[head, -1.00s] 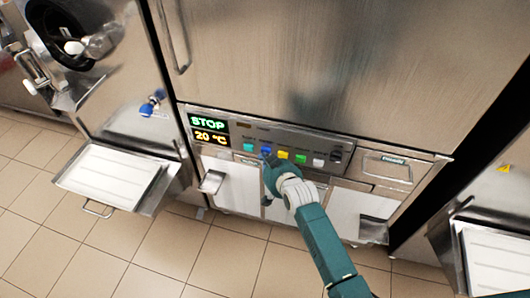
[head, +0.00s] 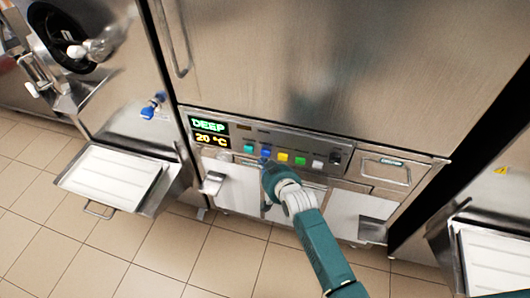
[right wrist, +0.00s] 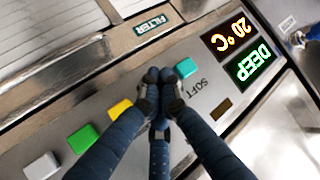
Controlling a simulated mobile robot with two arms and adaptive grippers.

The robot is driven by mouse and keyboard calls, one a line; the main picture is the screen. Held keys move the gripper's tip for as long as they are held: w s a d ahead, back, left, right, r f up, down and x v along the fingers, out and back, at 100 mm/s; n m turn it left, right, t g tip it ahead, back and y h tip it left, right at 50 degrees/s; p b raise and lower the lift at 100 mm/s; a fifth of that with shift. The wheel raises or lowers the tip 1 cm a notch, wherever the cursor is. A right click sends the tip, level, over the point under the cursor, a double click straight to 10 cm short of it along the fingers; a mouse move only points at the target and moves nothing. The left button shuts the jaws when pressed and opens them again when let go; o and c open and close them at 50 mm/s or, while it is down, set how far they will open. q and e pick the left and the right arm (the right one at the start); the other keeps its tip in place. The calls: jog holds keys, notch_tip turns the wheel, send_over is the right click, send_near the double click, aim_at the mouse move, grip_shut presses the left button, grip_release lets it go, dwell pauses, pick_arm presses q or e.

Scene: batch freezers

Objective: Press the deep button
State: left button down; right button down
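The control panel (head: 334,171) of the freezer holds a row of coloured buttons: teal, blue, yellow, green and white. The blue button (head: 265,151) is just above my right fingertips in the head view. The display (head: 209,125) reads DEEP in green, with 20 °C below. My right gripper (head: 266,166) reaches up to the panel. In the right wrist view its fingers (right wrist: 160,82) are together and empty, between the teal button (right wrist: 187,67) and the yellow button (right wrist: 119,109). They hide the blue button there. I cannot tell whether they touch it. My left gripper is out of view.
A green button (right wrist: 83,139) and a white button (right wrist: 42,166) continue the row. A tray (head: 110,175) juts out at the left, and another tray (head: 492,252) stands at the right. Drawer fronts lie below the panel. The tiled floor (head: 130,245) in front is open.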

jog(key=shift+s, duration=0.1)
jog(key=s+p, duration=0.1)
jog(key=s+a+p, duration=0.1)
jog(key=s, duration=0.1)
jog(key=s+p, duration=0.1)
jog(key=shift+s+a, duration=0.3)
jog(key=shift+s, duration=0.05)
dwell(0.9)
jog(key=s+d+f+g+h, duration=0.1)
jog(key=s+d+f+g, duration=0.3)
jog(key=s+f, duration=0.8)
jog(key=s+d+f+g+h, duration=0.15)
jog(key=s+d+f, duration=0.45)
jog(key=s+f, duration=0.6)
jog(key=s+d+f+g, duration=0.1)
jog(key=s+d+f, duration=0.3)
jog(key=s, duration=0.5)
jog(key=s+d+f+g+h, duration=0.1)
jog(key=s+d+f, duration=0.3)
jog(key=s, duration=0.4)
jog(key=s+d+f+n+g, duration=0.1)
jog(key=s+d+f+g, duration=0.2)
jog(key=s, duration=0.6)
jog(key=shift+s+d+f+h, duration=0.35)
jog(key=shift+d+f, duration=0.55)
jog(key=shift+d, duration=0.35)
